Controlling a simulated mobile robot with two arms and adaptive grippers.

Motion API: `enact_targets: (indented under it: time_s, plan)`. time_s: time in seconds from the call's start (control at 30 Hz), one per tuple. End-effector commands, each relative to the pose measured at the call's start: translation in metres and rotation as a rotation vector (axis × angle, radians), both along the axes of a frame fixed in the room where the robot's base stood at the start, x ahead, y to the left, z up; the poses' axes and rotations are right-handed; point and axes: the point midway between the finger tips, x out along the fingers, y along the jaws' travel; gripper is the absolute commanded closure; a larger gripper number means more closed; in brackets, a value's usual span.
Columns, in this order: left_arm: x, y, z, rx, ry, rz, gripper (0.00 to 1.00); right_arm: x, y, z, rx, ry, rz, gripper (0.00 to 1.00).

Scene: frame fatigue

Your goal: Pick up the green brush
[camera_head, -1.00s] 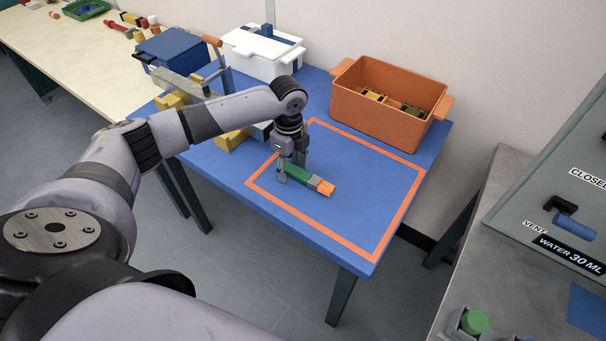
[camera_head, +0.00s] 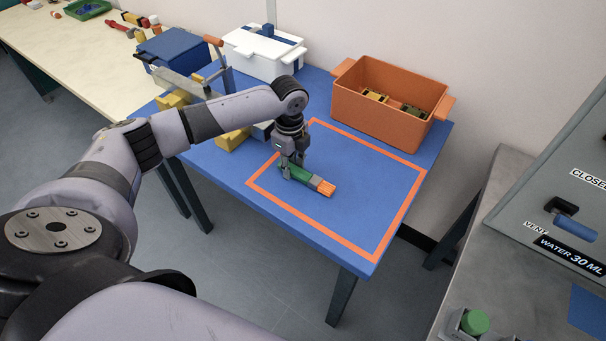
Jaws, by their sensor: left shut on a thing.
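The green brush (camera_head: 300,174) has a green handle, a grey band and an orange end. It lies inside the orange outline on the blue table, its orange end pointing to the lower right. My left gripper (camera_head: 288,172) points down over the green handle and is shut on it. The fingers partly hide the handle's upper left end. I cannot tell whether the brush touches the table. My right gripper is not in view.
An orange crate (camera_head: 377,127) with several small items stands at the table's back right. A white bin (camera_head: 250,62) and a blue bin (camera_head: 172,57) stand behind my arm. Yellow blocks (camera_head: 232,139) lie left of the outline. The outlined area (camera_head: 365,190) right of the brush is clear.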

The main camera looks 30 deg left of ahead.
Motion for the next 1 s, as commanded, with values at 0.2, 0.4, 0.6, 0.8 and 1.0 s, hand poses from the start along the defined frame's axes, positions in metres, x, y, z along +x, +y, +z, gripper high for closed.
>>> enact_targets:
  time_s: [0.2,0.4,0.6,0.8,1.0]
  plan:
    - [0.000,0.000,0.002,0.000,-0.001,0.000,1.00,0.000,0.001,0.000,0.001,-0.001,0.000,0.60]
    - [0.001,0.001,0.020,0.000,-0.003,0.000,1.00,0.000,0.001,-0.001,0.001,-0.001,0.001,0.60]
    - [0.002,0.000,0.062,0.000,-0.006,0.000,1.00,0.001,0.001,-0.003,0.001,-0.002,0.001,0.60]
    - [0.001,0.000,0.122,0.000,-0.006,-0.001,1.00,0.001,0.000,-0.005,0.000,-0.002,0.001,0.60]
    - [0.001,-0.001,0.169,-0.001,-0.005,0.000,1.00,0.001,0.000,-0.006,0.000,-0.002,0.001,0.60]
